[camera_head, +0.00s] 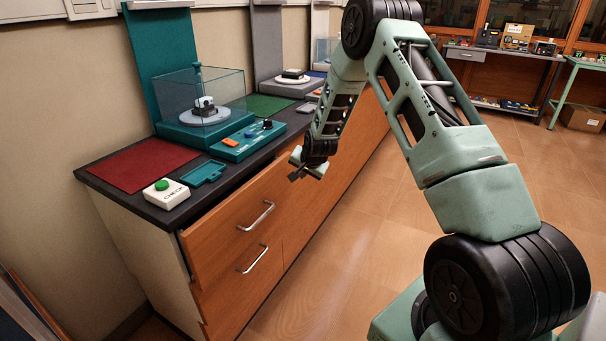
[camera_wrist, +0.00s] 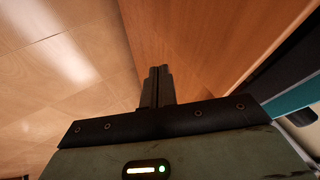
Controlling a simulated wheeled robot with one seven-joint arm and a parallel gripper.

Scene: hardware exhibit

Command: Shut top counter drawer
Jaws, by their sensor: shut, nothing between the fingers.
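The wooden counter's top drawer (camera_head: 229,235) has a metal bar handle (camera_head: 256,217). Its front stands out from the counter, with a gap under the dark worktop, so it is partly open. A second drawer (camera_head: 239,274) with its own handle (camera_head: 253,260) is below it. My gripper (camera_head: 296,169) is shut and empty, near the worktop edge, beyond and above the top drawer's far end. In the wrist view, the closed fingers (camera_wrist: 157,86) point along an orange-brown wooden surface (camera_wrist: 205,45). The drawer's interior is mostly hidden.
On the dark worktop (camera_head: 215,186) are a red mat (camera_head: 143,165), a white button box (camera_head: 167,192), a teal tray (camera_head: 204,173) and a teal device with a clear cover (camera_head: 205,95). Tiled floor (camera_head: 335,265) is free in front. A bench (camera_head: 500,55) stands far off.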

